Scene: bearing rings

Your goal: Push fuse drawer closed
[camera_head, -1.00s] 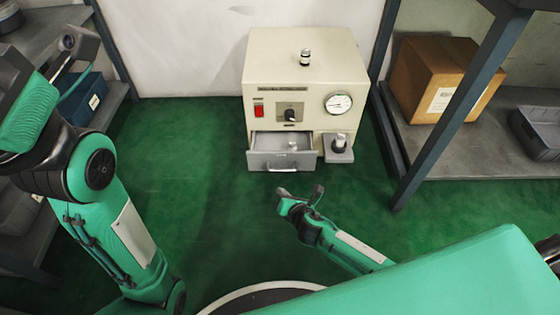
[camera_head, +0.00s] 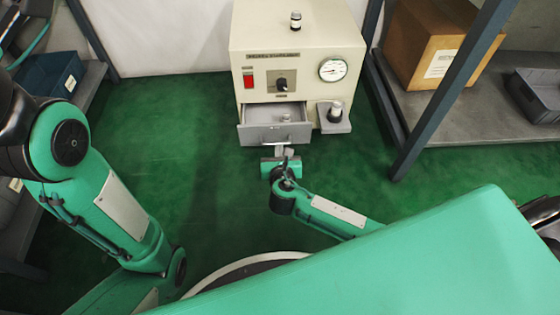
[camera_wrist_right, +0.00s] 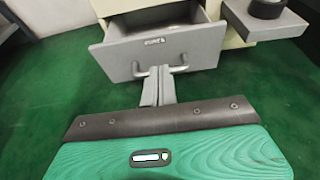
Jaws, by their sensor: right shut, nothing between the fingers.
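The fuse drawer (camera_head: 274,132) is a grey drawer at the lower left of a cream cabinet (camera_head: 297,46), and it stands pulled out. A small pale part lies inside it. In the right wrist view the drawer front (camera_wrist_right: 163,53) carries a label and a bar handle (camera_wrist_right: 161,71). My right gripper (camera_head: 283,150) is shut and empty, just in front of the drawer. In the wrist view its fingertips (camera_wrist_right: 159,72) are at the middle of the handle; whether they touch it I cannot tell. My left arm is at the left edge, its gripper out of view.
A rack with a cardboard box (camera_head: 425,45) stands at right. The green floor around is clear.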

